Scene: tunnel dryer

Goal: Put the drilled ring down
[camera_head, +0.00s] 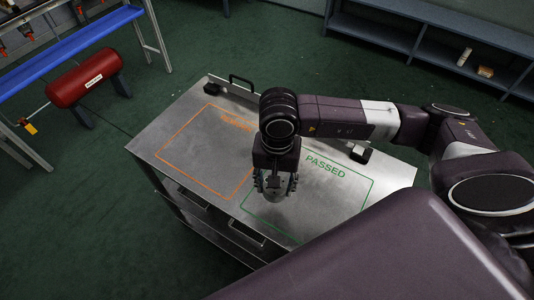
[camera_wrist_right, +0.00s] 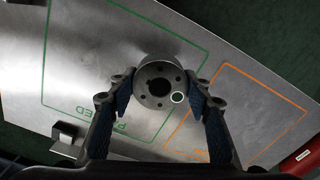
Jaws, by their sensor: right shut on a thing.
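The drilled ring (camera_wrist_right: 148,81) is a grey metal ring with a large centre bore and several small holes around it. My right gripper (camera_head: 275,187) is shut on it, with one blue-padded finger on each side in the right wrist view (camera_wrist_right: 162,100). In the head view the fingers point down over the metal cart top (camera_head: 225,110), at the left edge of the green PASSED outline (camera_head: 345,230). The fingers largely hide the ring there. I cannot tell whether the ring touches the top. My left gripper is not in view.
An orange outline (camera_head: 181,133) lies on the cart top left of the green one. A black handle (camera_head: 242,80) stands at the far edge, and a small dark block (camera_head: 360,153) sits behind PASSED. Both outlined areas look otherwise empty. A red tank (camera_head: 85,77) stands left.

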